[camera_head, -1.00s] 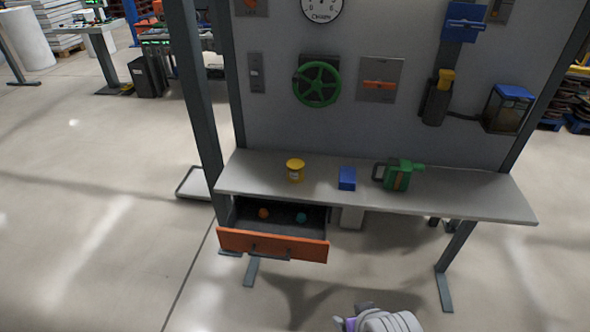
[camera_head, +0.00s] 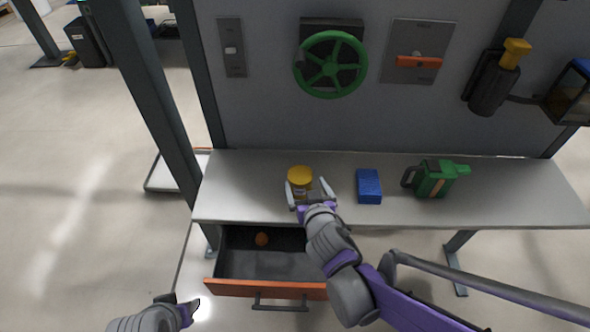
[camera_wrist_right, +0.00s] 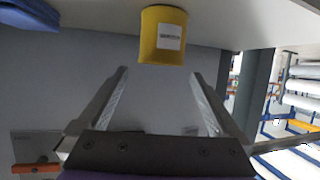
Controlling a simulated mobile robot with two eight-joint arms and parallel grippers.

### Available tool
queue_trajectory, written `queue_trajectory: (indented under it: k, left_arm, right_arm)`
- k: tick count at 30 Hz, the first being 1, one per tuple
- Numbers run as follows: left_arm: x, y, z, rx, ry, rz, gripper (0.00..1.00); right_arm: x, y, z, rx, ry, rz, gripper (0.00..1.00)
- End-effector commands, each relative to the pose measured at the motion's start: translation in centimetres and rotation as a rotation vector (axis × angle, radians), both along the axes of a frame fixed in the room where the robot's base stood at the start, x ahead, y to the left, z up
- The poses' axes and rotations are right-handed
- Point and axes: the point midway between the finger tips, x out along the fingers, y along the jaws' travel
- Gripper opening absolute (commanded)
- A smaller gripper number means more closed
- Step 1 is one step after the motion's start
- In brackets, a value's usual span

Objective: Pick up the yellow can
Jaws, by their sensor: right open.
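The yellow can (camera_head: 299,174) stands upright on the grey workbench (camera_head: 240,190), towards its left side. My right gripper (camera_head: 309,188) is open, with its fingers pointing at the can from the bench's front side. In the head view the fingers overlap the can's lower part. In the right wrist view the can (camera_wrist_right: 163,36) shows upside down with a white label, just beyond the tips of the open right gripper (camera_wrist_right: 160,72), and nothing is held. My left gripper (camera_head: 180,305) is at the bottom left, away from the bench; its opening is unclear.
A blue box (camera_head: 369,186) and a green canister (camera_head: 434,179) stand right of the can. A panel with a green wheel (camera_head: 331,64) rises behind.

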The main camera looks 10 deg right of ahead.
Motion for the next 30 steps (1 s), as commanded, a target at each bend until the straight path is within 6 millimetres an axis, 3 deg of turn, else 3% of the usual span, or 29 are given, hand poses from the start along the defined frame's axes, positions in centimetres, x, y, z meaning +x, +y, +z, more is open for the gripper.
queue_trajectory:
  k: [9, 16, 24, 30]
  left_arm:
    - [-0.2, 0.0, -0.9, 0.000, 0.003, 0.000, 0.50]
    - [-0.2, 0.0, -1.0, 0.000, 0.004, 0.000, 0.50]
    - [-0.2, 0.0, -1.4, 0.000, 0.005, 0.000, 0.50]
    - [-0.2, 0.0, -1.4, 0.000, 0.005, 0.000, 0.50]
  right_arm:
    - [4.1, -0.3, -1.8, 0.001, 0.000, -0.001, 1.00]
    - [5.5, -0.3, -2.4, 0.001, 0.000, -0.001, 1.00]
    - [8.9, -0.3, -4.0, 0.001, 0.000, -0.001, 1.00]
    - [9.6, -0.3, -4.3, 0.001, 0.000, -0.001, 1.00]
